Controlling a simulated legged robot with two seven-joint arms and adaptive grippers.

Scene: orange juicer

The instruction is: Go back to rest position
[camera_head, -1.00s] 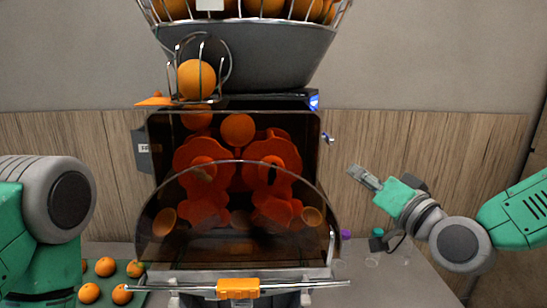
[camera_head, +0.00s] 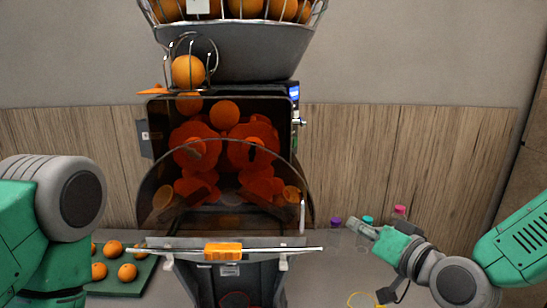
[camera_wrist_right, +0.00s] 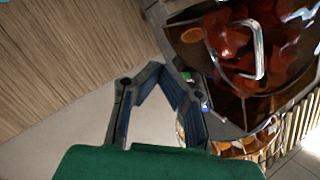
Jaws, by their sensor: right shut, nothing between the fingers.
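My right gripper (camera_head: 359,226) is shut and empty, in the air to the right of the orange juicer (camera_head: 230,165). It points left and slightly up in the head view. In the right wrist view its fingers (camera_wrist_right: 158,88) hold nothing, with the juicer's dark clear cover (camera_wrist_right: 240,60) to the right of them. My left arm comes in at the left edge of the head view; its gripper is not in view.
A green tray (camera_head: 135,287) with several oranges lies left of the juicer. Small bottles with purple (camera_head: 335,222), teal and pink caps (camera_head: 399,210) stand behind my right gripper. A wood-panelled wall (camera_head: 400,150) runs behind. The air above my right arm is clear.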

